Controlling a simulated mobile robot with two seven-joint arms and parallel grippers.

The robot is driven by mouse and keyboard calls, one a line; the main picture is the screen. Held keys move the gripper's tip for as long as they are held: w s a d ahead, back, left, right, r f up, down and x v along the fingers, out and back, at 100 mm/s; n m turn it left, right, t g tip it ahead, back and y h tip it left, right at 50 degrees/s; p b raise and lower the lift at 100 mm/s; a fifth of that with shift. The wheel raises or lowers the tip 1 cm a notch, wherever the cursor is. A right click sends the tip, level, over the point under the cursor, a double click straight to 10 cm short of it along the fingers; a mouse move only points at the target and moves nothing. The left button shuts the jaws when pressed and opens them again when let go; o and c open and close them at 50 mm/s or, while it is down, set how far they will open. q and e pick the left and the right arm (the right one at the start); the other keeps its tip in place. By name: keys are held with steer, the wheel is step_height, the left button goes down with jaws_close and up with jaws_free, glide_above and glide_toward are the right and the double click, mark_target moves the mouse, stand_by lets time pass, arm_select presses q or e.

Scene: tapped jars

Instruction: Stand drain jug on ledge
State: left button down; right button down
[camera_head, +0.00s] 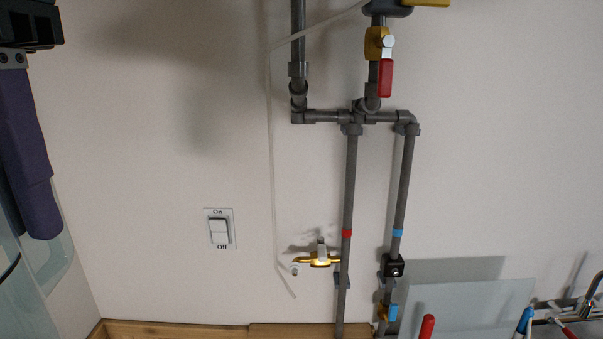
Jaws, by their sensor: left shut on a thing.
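My right gripper is not in view.
Grey pipes (350,190) run down the wall, with a brass tap (320,259), a red-handled valve (386,78) and a thin clear tube (271,150). A switch (219,230) is left of them. A glass-like panel (470,308) and a sink tap (592,290) are at right.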

arm_select(q)
steer(key=shift+s+r, duration=0.25)
steer(key=shift+r, duration=0.3)
steer(key=s, duration=0.1)
steer(key=s+f, duration=0.1)
steer(key=s, duration=0.1)
steer(key=s+f, duration=0.1)
steer(key=s, duration=0.1)
steer(key=shift+s+f, duration=0.1)
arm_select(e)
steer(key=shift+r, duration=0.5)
